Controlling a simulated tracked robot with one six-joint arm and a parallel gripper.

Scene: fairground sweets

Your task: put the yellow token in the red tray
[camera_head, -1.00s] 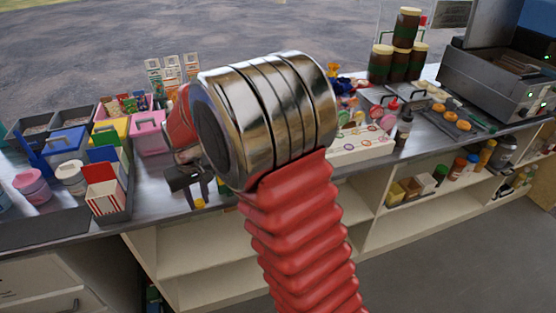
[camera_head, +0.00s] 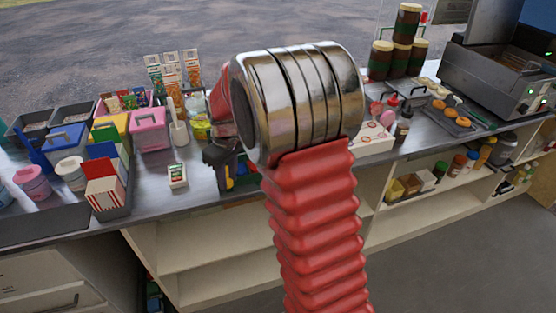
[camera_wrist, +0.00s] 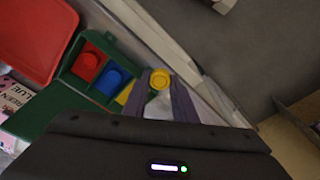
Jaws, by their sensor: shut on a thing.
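My gripper (camera_wrist: 158,90) is shut on the yellow token (camera_wrist: 160,79), which shows between the fingertips in the wrist view. In the head view my gripper (camera_head: 226,172) is over the counter's front part, with the yellow token (camera_head: 229,184) small at its tip. The red tray (camera_wrist: 38,38) lies at the upper left of the wrist view, to the left of the gripper, and its visible part is empty. I cannot make it out in the head view, where my arm covers that area.
A green holder (camera_wrist: 69,77) beside the red tray has red (camera_wrist: 89,64) and blue (camera_wrist: 114,80) round pieces, close to my fingers. A small green-and-white box (camera_head: 177,175) stands on the counter (camera_head: 150,195). Bins crowd the left; a doughnut tray lies right.

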